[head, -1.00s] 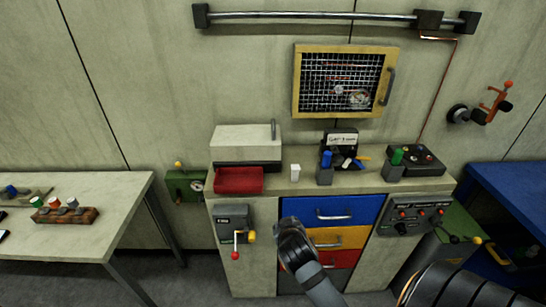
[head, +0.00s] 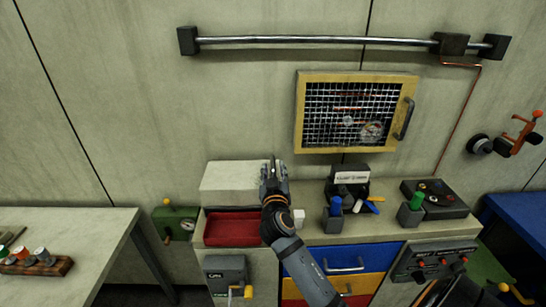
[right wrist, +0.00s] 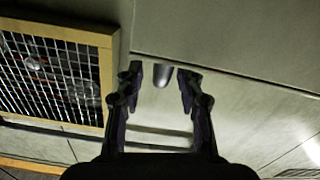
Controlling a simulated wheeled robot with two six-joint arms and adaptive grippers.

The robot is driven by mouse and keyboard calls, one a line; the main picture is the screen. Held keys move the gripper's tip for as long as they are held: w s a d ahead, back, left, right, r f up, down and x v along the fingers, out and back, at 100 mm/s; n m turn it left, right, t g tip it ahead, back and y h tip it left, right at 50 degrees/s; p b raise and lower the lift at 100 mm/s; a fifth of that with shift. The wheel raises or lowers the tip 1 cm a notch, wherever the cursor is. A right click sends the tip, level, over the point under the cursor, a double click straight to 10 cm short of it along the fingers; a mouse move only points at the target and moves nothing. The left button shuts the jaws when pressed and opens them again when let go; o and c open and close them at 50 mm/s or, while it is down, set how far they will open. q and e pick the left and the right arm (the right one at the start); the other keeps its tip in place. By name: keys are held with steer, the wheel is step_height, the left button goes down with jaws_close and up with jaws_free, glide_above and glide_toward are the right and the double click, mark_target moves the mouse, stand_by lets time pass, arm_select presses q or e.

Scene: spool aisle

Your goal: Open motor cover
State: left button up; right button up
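A pale box (head: 232,183) with a thin upright handle at its right end stands on the counter at centre left; it looks like the motor cover and sits closed. My right gripper (head: 273,170) is at that handle in the head view and hides most of it. In the right wrist view the two fingers (right wrist: 162,82) are apart, with the rounded grey handle end (right wrist: 163,76) between them. I see no finger closed on it. My left gripper is not in view.
A red tray (head: 232,228) lies before the box. A yellow-framed mesh panel (head: 300,112) with a side handle is on the wall above right.

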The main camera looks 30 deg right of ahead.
mark_target(273, 158)
steer(key=p+x, duration=0.1)
steer(key=x, duration=0.4)
steer(key=shift+w, duration=0.1)
steer(key=shift+w+d+f, duration=0.1)
steer(key=shift+w, duration=0.05)
steer(key=shift+c, duration=0.5)
jaws_close()
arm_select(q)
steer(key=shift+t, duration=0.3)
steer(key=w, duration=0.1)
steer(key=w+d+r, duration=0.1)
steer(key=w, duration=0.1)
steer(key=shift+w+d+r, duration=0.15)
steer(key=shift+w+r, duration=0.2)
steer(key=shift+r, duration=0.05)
